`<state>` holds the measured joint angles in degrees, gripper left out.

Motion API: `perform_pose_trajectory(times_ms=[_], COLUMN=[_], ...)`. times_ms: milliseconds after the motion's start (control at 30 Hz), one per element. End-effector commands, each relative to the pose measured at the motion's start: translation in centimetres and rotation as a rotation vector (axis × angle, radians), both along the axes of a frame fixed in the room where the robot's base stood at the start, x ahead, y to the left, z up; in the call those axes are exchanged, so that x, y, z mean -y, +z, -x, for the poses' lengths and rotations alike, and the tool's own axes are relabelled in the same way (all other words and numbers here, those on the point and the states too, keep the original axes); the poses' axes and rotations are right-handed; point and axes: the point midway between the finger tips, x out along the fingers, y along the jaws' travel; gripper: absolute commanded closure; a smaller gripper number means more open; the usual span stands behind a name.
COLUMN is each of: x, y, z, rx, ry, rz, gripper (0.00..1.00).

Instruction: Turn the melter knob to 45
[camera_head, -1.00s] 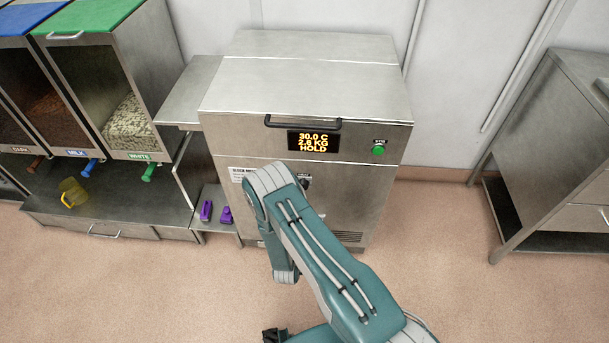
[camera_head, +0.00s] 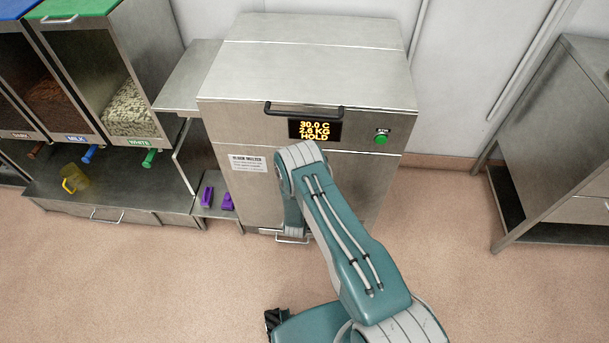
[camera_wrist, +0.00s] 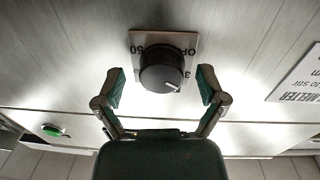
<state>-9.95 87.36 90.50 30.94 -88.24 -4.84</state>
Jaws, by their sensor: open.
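The melter (camera_head: 300,90) is a steel cabinet with a lit display (camera_head: 314,130) reading 30.0 C, 2.6 KG, HOLD. Its knob (camera_wrist: 162,70) is black and round on a pale marked plate (camera_wrist: 165,40) in the wrist view. "50" shows at upper left and part of "OFF" at upper right. The white pointer aims to the lower right, near a partly hidden "3" mark. My gripper (camera_wrist: 161,86) is open, with one finger on each side of the knob, apart from it. In the head view my arm hides the knob and gripper.
A green button (camera_head: 381,137) sits right of the display, and a black handle (camera_head: 304,110) crosses the lid's front. Purple items (camera_head: 217,197) lie on a low shelf at left. Chocolate bins (camera_head: 130,100) stand further left, with a yellow jug (camera_head: 75,179) below. A steel table (camera_head: 565,150) stands right.

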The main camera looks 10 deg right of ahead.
Motion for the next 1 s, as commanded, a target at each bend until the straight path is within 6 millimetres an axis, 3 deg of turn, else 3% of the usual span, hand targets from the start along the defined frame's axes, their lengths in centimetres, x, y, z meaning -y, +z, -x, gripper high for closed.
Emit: perform_pose_trajectory(times_ms=[300, 500, 1000], x=[0.12, 0.18, 0.1], y=[-0.02, -0.01, 0.1], z=[-0.34, -0.35, -0.5], rx=[-0.001, -0.001, 0.026], ry=[0.001, 0.001, 0.002], rz=[0.0, -0.001, -0.074], gripper=[0.1, 0.93, 0.92])
